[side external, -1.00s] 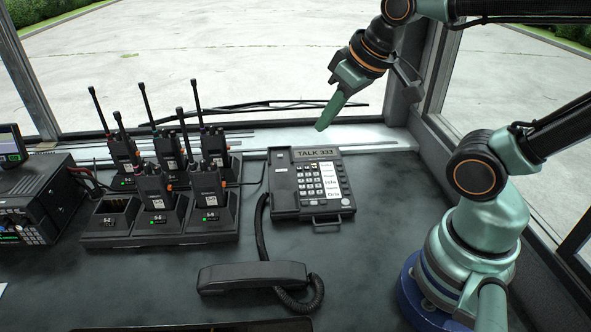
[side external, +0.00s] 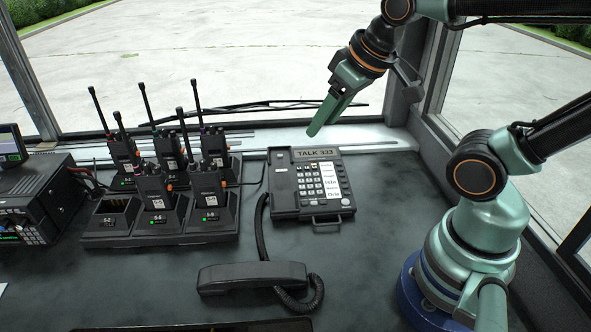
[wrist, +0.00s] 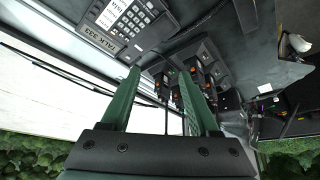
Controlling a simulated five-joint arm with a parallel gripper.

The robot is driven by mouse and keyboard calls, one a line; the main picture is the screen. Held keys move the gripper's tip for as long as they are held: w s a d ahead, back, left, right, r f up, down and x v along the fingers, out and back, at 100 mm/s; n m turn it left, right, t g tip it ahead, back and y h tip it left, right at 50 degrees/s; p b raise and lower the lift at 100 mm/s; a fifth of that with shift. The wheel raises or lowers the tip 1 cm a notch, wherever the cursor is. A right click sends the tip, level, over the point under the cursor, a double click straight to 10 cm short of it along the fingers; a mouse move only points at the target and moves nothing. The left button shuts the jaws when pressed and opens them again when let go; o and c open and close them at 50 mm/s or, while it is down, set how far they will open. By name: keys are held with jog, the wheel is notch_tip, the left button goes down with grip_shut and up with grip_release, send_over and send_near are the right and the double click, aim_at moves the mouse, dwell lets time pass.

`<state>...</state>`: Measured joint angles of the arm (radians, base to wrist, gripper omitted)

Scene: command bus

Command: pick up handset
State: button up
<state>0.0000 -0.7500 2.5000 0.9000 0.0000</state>
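The black handset (side external: 253,277) lies on the dark desk in front of the phone base, joined to it by a coiled cord (side external: 262,232). The phone base (side external: 312,187), labelled TALK 333, has an empty cradle on its left side. It also shows at the top left of the wrist view (wrist: 128,18). I cannot make out the handset in the wrist view. My gripper (side external: 323,122) hangs above and behind the phone base, well away from the handset. Its green fingers point down and to the left. In the wrist view the gripper (wrist: 158,74) is open, with nothing between the fingers.
A charger rack (side external: 160,236) with several upright radios stands left of the phone; their antennas rise high. A black radio unit (side external: 35,200) sits at the far left. The windscreen and its wiper (side external: 230,111) are behind. The desk around the handset is mostly clear.

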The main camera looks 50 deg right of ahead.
jog(key=shift+o, duration=1.2)
jog(key=n+g, duration=0.6)
jog(key=n, duration=0.3)
send_over(250, 271)
notch_tip(250, 271, down, 12)
jog(key=f, duration=0.7)
jog(key=shift+w+a, duration=0.2)
jog(key=shift+a, duration=0.15)
jog(key=shift+s+d+f, duration=0.1)
jog(key=shift+d+f, duration=0.1)
jog(key=shift+f, duration=1.15)
jog(key=shift+s+d+f, duration=0.1)
jog(key=shift+d+f, duration=0.05)
jog(key=shift+f, duration=1.15)
